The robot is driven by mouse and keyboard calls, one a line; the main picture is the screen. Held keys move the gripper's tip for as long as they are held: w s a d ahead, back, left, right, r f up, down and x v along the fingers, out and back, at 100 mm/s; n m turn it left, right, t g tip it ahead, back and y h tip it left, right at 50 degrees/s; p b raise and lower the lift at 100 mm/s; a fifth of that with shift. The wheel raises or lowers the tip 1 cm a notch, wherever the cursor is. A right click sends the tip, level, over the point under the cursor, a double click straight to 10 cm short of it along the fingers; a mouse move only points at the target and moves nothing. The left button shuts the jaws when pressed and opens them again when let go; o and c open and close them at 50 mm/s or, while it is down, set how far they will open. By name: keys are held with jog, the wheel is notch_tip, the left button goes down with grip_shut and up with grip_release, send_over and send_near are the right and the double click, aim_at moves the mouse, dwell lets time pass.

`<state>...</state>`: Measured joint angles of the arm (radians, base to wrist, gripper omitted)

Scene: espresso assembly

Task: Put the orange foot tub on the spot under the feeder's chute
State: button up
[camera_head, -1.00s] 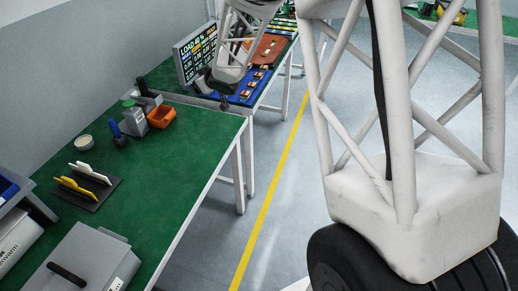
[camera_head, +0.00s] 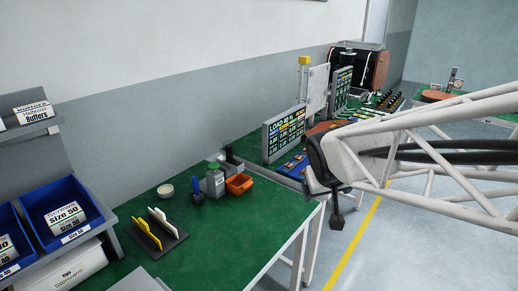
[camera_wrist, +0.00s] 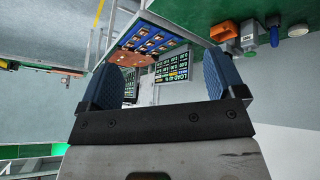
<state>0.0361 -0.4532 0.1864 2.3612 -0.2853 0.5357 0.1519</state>
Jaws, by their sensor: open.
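The orange tub (camera_head: 239,184) stands on the green bench, close to the right side of a small grey device with a green top (camera_head: 214,180). The tub also shows in the wrist view (camera_wrist: 223,31), at the upper right. My gripper is open and empty in the wrist view (camera_wrist: 163,75), with its two blue fingers wide apart. In the head view its dark end (camera_head: 337,221) hangs right of the bench corner, well apart from the tub. I cannot tell for sure which device is the feeder, and no chute or spot is clear.
A pale bowl (camera_head: 166,190), a blue-handled item (camera_head: 195,190) and a dark rack with yellow and white pieces (camera_head: 158,235) share the bench. A screen (camera_head: 284,135) stands behind. Blue bins (camera_head: 60,212) are at left. The bench front is clear.

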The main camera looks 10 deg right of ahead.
jog(key=s+a+g+y, duration=0.2)
jog(key=s+a+g, duration=0.1)
jog(key=s, duration=1.3)
jog(key=shift+s+a+f, duration=0.35)
jog(key=shift+a, duration=0.05)
